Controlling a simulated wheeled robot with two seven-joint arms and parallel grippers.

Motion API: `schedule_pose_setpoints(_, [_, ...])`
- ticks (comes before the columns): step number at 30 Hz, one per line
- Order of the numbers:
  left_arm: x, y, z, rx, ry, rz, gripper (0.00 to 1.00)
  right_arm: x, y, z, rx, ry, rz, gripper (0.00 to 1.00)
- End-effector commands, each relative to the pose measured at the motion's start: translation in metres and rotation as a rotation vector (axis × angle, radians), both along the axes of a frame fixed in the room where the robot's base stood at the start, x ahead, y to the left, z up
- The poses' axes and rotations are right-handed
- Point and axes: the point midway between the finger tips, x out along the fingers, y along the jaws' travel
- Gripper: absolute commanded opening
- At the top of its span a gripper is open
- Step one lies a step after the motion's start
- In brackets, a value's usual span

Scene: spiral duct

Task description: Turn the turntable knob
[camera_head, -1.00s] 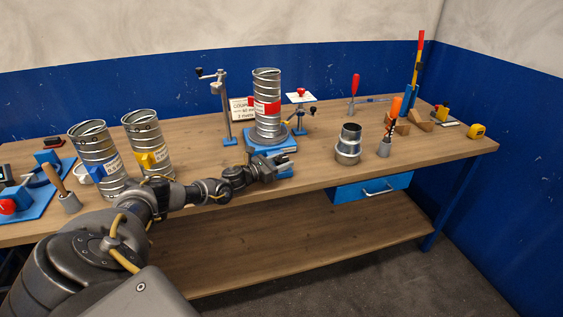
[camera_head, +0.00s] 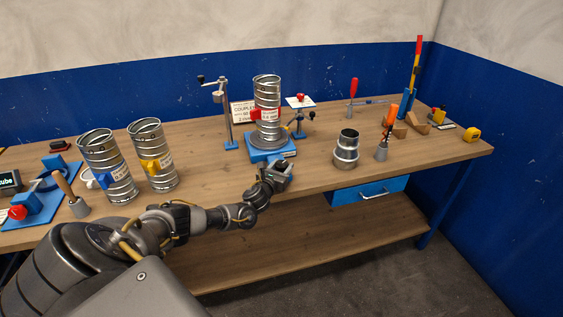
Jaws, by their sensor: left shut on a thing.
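The turntable (camera_head: 258,154) is a blue base with a grey round plate, near the middle of the bench. A ribbed metal duct (camera_head: 267,92) with a red-and-white tag stands upright on it. My left gripper (camera_head: 277,175) is at the front of the base, low by the bench's front edge. It is shut on a small dark part there, which I take as the turntable knob (camera_head: 283,164); the fingers mostly hide it. My right gripper is not in view.
Two metal ducts, with a blue clip (camera_head: 108,170) and a yellow clip (camera_head: 152,157), stand left. A crank stand (camera_head: 228,115) is behind the turntable. A metal coupler (camera_head: 346,147) and a grey tool holder (camera_head: 382,152) stand right. A blue drawer (camera_head: 368,190) hangs below.

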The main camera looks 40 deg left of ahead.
Motion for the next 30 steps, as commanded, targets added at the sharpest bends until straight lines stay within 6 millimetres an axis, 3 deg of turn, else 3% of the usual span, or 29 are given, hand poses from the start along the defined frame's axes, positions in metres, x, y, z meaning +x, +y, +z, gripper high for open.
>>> schedule_pose_setpoints(7, [0.001, -0.003, 0.000, -0.005, 0.002, 0.236, 0.25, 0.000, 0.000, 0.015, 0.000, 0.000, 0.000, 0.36])
schedule_pose_setpoints(16, [0.001, -0.003, -0.003, -0.004, 0.002, 0.521, 0.25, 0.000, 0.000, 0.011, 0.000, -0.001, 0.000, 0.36])
schedule_pose_setpoints(20, [0.002, -0.003, -0.006, -0.003, 0.003, 0.645, 0.25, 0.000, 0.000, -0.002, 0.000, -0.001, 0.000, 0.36])
schedule_pose_setpoints(30, [0.001, -0.002, -0.009, -0.001, 0.001, 0.919, 0.25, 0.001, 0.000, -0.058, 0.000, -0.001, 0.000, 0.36])
